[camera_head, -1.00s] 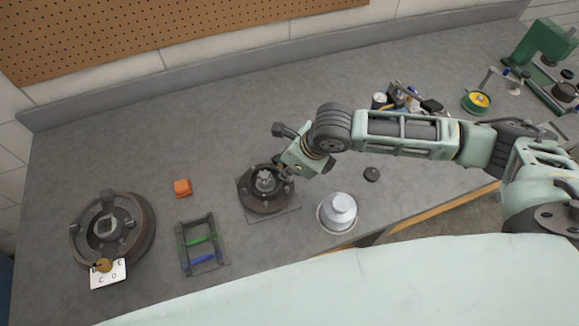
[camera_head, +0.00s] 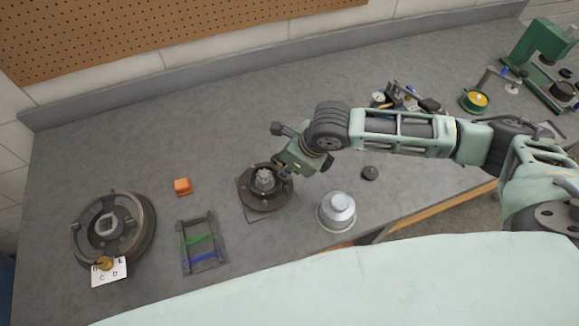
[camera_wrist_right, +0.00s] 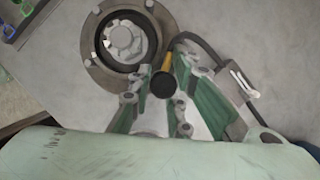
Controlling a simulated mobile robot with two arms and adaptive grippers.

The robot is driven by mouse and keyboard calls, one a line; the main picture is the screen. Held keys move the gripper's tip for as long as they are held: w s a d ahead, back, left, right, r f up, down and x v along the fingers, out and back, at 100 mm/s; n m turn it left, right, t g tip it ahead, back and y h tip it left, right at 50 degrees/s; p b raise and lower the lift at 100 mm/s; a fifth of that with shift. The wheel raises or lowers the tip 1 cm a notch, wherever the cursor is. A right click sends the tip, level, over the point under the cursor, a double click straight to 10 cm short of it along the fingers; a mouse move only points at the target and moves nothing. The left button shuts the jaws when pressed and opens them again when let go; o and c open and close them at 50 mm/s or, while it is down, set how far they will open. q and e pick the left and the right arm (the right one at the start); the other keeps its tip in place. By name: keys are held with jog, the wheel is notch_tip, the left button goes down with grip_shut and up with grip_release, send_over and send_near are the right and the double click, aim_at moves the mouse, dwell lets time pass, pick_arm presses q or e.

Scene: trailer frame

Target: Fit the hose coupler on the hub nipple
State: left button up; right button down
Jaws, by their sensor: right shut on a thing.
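The hub (camera_head: 258,203) is a dark round flanged part with a pale toothed centre, on a thin square plate on the bench. It also shows at the top of the right wrist view (camera_wrist_right: 99,70). My right gripper (camera_head: 285,171) is at the hub's right rim. In the wrist view its green fingers (camera_wrist_right: 164,76) close around the hose coupler (camera_wrist_right: 167,63), a brass-yellow piece with a black round end. The coupler lies beside the hub's lower right rim. I cannot make out the nipple or tell whether the coupler touches it. My left gripper is not in view.
A black hose (camera_wrist_right: 215,58) curves right of the coupler. A large dark wheel drum (camera_head: 146,235), lettered card (camera_head: 108,272), orange block (camera_head: 182,187) and dark rack (camera_head: 183,258) stand left. Bench behind is clear.

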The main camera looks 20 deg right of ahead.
jog(key=c, duration=2)
grip_release()
jog(key=shift+s+d+f, duration=0.15)
jog(key=shift+s+f, duration=0.45)
jog(key=shift+f, duration=0.3)
jog(key=shift+o, duration=2.1)
jog(key=shift+w+a+f+g, duration=0.15)
jog(key=shift+w+a+g, duration=0.05)
jog(key=shift+w+g, duration=0.1)
jog(key=shift+w, duration=0.4)
jog(key=shift+s+d+r, duration=0.15)
jog(key=shift+r, duration=0.15)
jog(key=o, duration=0.4)
